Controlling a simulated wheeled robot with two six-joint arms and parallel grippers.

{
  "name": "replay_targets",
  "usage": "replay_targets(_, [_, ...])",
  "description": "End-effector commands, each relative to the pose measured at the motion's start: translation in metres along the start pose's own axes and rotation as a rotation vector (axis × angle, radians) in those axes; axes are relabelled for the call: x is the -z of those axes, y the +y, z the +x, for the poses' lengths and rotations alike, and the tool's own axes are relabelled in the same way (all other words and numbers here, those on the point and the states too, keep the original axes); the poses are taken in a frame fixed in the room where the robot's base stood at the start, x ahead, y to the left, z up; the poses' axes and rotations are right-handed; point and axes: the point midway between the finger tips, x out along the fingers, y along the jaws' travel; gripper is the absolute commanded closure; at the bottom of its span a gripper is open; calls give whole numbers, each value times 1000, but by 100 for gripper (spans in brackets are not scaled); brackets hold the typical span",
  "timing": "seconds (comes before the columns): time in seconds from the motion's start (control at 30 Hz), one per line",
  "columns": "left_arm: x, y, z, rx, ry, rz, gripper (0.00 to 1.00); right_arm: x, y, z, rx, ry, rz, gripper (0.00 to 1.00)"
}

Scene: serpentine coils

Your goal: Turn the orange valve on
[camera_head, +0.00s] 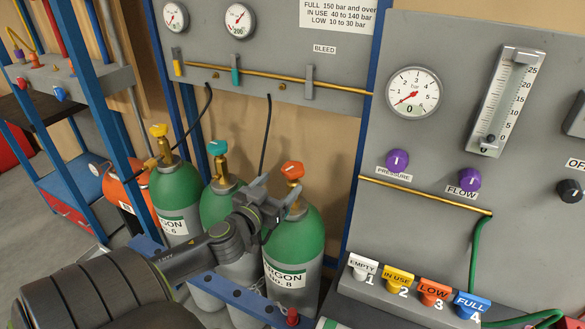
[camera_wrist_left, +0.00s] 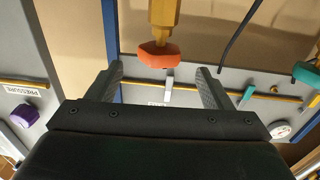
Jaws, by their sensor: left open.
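The orange valve (camera_head: 293,171) is a knob on a brass neck atop the rightmost green argon cylinder (camera_head: 297,240). In the left wrist view the orange valve (camera_wrist_left: 158,54) is upper centre, its brass stem running up out of the picture. My left gripper (camera_head: 283,196) is just in front of and below the knob in the head view. In the left wrist view the fingers of my left gripper (camera_wrist_left: 160,75) are spread and empty, with the knob beyond and between their tips. I see no clear contact. My right gripper is in neither view.
A teal valve (camera_head: 217,148) and a yellow valve (camera_head: 159,131) top the neighbouring cylinders on the left. A gauge panel with a brass pipe (camera_head: 345,87) stands behind. A panel with purple knobs (camera_head: 397,161) and several coloured tags (camera_head: 399,281) is to the right.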

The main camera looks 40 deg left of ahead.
Motion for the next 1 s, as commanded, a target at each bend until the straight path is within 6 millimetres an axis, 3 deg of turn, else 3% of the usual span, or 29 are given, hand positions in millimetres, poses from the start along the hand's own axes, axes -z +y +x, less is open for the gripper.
replay_targets(0.2, [3,0,40,1,2,-3,26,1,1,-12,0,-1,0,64])
replay_targets(0.4, [2,0,63,1,1,0,26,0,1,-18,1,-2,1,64])
replay_targets(0.87, [0,0,72,-1,0,0,26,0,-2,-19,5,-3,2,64])
replay_targets(1.0, [0,0,72,-1,0,0,45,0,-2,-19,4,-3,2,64])
